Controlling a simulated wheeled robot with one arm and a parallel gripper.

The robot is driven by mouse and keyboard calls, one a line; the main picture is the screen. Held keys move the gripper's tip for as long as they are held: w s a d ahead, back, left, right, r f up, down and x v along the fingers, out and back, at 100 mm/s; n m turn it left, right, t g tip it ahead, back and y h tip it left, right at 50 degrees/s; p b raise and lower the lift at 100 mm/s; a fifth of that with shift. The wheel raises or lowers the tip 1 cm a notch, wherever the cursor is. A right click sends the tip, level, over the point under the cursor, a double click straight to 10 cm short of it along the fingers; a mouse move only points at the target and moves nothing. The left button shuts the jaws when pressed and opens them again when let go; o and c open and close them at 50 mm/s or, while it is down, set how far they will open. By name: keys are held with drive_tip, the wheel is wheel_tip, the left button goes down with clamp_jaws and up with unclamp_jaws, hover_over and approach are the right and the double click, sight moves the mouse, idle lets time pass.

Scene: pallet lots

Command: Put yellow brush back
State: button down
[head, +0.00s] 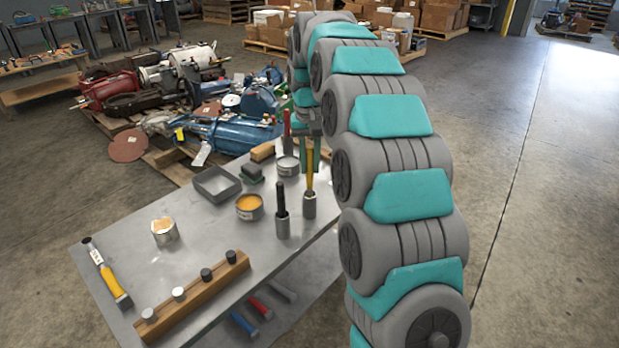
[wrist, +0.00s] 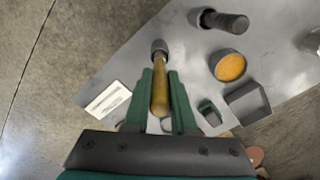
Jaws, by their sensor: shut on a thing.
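My gripper (head: 309,148) is shut on the upper part of a yellow handle (head: 310,172), above the right side of the metal table (head: 140,266). The handle stands upright in a grey cylindrical holder (head: 309,204); whatever is at its lower end is hidden inside. In the wrist view the green fingers (wrist: 163,85) flank the yellow handle (wrist: 159,98), with the grey holder (wrist: 160,46) beyond. A yellow tool with a dark head (head: 106,278) lies at the table's left edge. I cannot tell which kind of tool it is.
A black-handled tool (head: 281,203) stands in a second holder close by. An orange-filled can (head: 249,207), a grey tray (head: 215,185), another can (head: 164,232) and a wooden block with pegs (head: 192,299) are on the table. A white card (wrist: 108,101) lies near the holder.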

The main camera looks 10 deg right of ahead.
sight(310, 148)
drive_tip(key=shift+f, duration=2.15)
drive_tip(key=shift+f, duration=0.1)
drive_tip(key=c, duration=0.7)
unclamp_jaws()
drive_tip(key=shift+c, duration=0.2)
wheel_tip(310, 148, up, 11)
drive_tip(key=shift+w+r, duration=0.1)
drive_tip(key=shift+r, duration=0.5)
